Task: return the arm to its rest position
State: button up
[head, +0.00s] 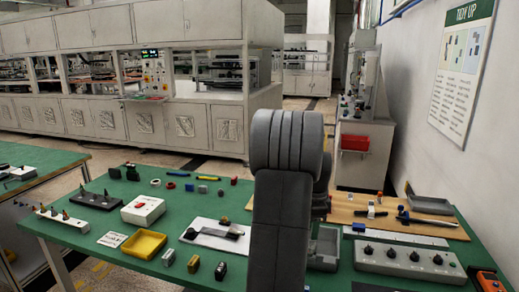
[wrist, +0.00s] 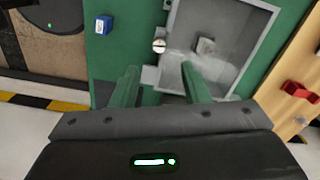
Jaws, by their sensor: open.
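My gripper (wrist: 163,78) shows in the wrist view with its two fingers apart and nothing between them. It hangs over the green table (wrist: 125,50), near a grey tray (wrist: 262,22) with a small grey piece (wrist: 205,46) inside. In the head view my grey arm stands upright in the middle and the gripper is not visible. The arm hides part of the green table (head: 110,178) and part of a grey tray (head: 325,262) behind it.
A wooden board (head: 345,212) with tools lies right of my arm, beside a grey knob box (head: 408,261). A yellow tray (head: 144,244), a white box (head: 143,209) and small blocks lie left. A blue block (wrist: 103,25) sits near the table edge. A wall stands at right.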

notch_tip(320, 180, down, 9)
jog(key=shift+s+r, duration=0.1)
jog(key=shift+r, duration=0.05)
jog(key=shift+n, duration=0.4)
jog(key=n, duration=0.4)
jog(key=shift+r+n+p, duration=0.1)
jog(key=shift+n+p, duration=0.2)
jog(key=shift+p, duration=0.05)
jog(key=n, duration=0.5)
jog(key=shift+p, duration=0.3)
jog(key=n+p, duration=0.1)
jog(key=n, duration=0.5)
jog(key=shift+n+p, duration=0.4)
jog(key=shift+n, duration=1.6)
jog(key=shift+a, duration=0.1)
